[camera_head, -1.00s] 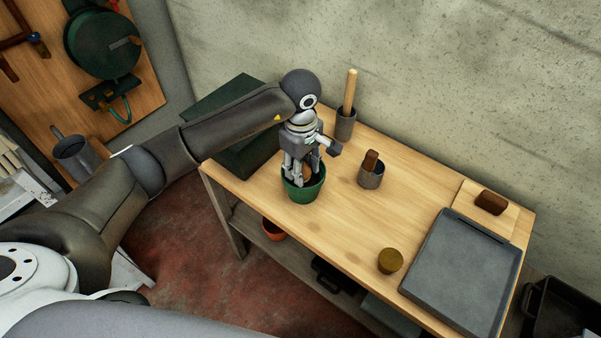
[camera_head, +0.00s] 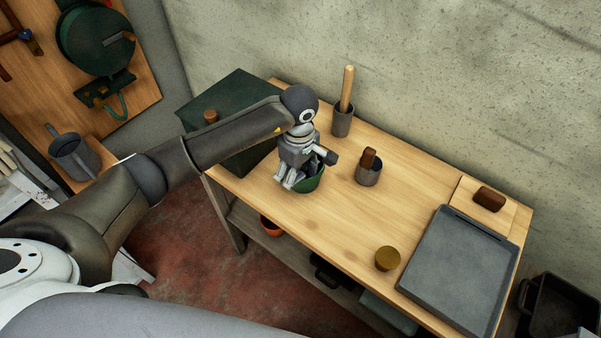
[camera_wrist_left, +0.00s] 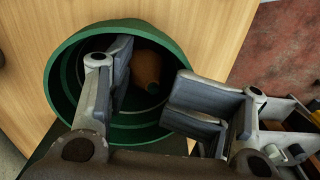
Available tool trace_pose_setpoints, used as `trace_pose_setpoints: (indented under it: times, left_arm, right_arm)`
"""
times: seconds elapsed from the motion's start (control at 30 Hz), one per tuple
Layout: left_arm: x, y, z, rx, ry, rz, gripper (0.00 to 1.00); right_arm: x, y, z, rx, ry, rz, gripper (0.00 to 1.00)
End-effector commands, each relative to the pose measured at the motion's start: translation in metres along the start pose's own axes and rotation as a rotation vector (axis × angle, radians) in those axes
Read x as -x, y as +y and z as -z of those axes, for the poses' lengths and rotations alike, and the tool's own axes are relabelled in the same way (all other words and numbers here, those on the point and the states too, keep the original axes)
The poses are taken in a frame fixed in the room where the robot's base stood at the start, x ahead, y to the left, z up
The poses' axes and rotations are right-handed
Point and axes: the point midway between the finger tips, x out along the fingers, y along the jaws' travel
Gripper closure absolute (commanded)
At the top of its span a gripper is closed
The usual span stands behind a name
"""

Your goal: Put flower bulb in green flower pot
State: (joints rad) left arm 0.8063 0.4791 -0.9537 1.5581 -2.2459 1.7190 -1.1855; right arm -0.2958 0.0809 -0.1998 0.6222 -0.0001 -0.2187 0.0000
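The green flower pot (camera_head: 313,181) stands upright near the left end of the wooden workbench. In the left wrist view the round pot (camera_wrist_left: 62,78) is seen from above. The brown-orange flower bulb (camera_wrist_left: 146,68) lies inside it, partly covered by a finger. My left gripper (camera_head: 287,183) is tilted over the pot and hides part of it in the head view. In the wrist view its fingers (camera_wrist_left: 160,90) are spread apart with nothing clamped between them. One finger reaches inside the pot beside the bulb; the other is over the rim. My right gripper is not seen.
A dark green box (camera_head: 240,88) stands behind my left arm. A grey cup with a wooden handle (camera_head: 342,120), another grey cup (camera_head: 369,174), an olive-yellow round object (camera_head: 387,259) and a grey tray (camera_head: 458,270) occupy the bench. The bench's front middle is clear.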

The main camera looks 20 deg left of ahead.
Motion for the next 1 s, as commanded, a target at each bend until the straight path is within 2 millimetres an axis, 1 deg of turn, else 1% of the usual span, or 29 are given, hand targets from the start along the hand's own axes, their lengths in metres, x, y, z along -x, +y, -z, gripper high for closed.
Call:
trace_pose_setpoints:
  times: [0.03, 0.1, 0.17, 0.27, 0.5, 0.6, 0.7, 0.83, 1.0]
  left_arm:
    - [-0.001, -0.001, 0.000, 0.000, 0.000, 0.003, 0.54]
    - [0.003, 0.000, 0.000, 0.000, 0.001, 0.001, 0.54]
    - [0.010, 0.001, 0.001, -0.001, 0.002, -0.001, 0.54]
    - [0.027, 0.001, 0.001, -0.001, 0.004, -0.003, 0.54]
    - [0.079, 0.002, 0.001, 0.000, 0.003, -0.005, 0.54]
    - [0.097, 0.001, 0.001, -0.001, 0.002, -0.004, 0.54]
    - [0.111, 0.001, 0.000, 0.000, 0.001, -0.003, 0.54]
    - [0.119, 0.000, 0.000, 0.000, 0.000, 0.000, 0.54]
    - [0.122, 0.000, 0.000, 0.000, 0.000, 0.001, 0.54]
  right_arm:
    - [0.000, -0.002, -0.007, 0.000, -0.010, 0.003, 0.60]
    - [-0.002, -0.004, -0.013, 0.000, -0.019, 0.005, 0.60]
    - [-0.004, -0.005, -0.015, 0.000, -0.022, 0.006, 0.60]
    - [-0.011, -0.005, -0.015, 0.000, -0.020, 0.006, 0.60]
    - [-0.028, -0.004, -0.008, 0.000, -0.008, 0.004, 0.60]
    - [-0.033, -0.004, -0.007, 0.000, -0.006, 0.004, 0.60]
    - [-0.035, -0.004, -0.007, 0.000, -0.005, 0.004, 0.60]
    - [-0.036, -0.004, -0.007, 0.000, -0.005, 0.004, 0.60]
    - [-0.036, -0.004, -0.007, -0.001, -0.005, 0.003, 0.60]
